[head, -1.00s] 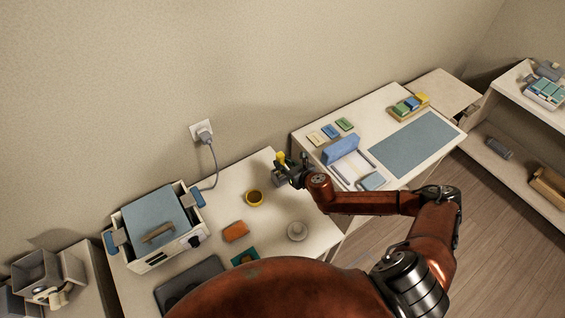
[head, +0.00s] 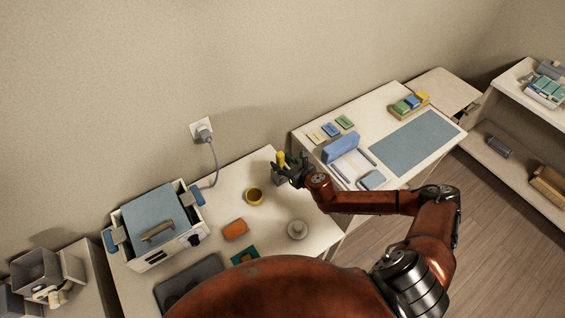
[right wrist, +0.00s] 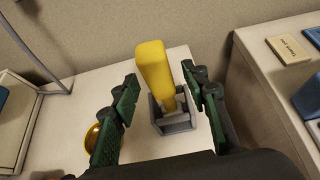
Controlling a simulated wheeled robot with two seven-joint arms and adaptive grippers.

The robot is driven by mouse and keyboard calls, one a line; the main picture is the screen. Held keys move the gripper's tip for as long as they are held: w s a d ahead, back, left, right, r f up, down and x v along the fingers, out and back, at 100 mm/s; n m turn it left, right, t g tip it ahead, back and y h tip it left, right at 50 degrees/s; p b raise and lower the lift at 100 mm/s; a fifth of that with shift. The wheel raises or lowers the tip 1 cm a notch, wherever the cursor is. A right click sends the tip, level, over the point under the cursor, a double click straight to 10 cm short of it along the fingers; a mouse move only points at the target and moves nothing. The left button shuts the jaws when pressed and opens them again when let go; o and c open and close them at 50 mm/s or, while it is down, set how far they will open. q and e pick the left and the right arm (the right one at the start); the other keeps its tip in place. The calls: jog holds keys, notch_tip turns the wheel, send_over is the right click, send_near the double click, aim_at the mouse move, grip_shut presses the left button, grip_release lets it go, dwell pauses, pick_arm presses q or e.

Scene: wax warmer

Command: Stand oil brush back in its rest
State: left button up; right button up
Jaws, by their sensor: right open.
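The oil brush (right wrist: 153,70) shows a thick yellow handle in the right wrist view. It stands in its grey square rest (right wrist: 174,121), leaning a little to the left there. In the head view the yellow handle (head: 281,158) rises above the grey rest (head: 279,178) at the table's back right corner. My right gripper (right wrist: 164,92) is open, with its green-padded fingers on either side of the brush and apart from it. It also shows in the head view (head: 289,164) beside the brush. My left gripper is not in view.
A yellow bowl (head: 254,196), an orange block (head: 235,230) and a grey round piece (head: 297,229) stand on the near table. The blue-lidded warmer (head: 155,222) is at left. A second table (head: 375,122) with cards and a mat lies to the right.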

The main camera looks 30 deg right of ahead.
dwell(0.5)
jog(key=a+p+v, duration=0.1)
jog(key=p+v, duration=0.4)
jog(key=v, duration=0.3)
jog(key=shift+d, duration=0.5)
dwell(0.9)
jog(key=v, duration=1.2)
dwell(0.7)
jog(key=shift+f, duration=0.1)
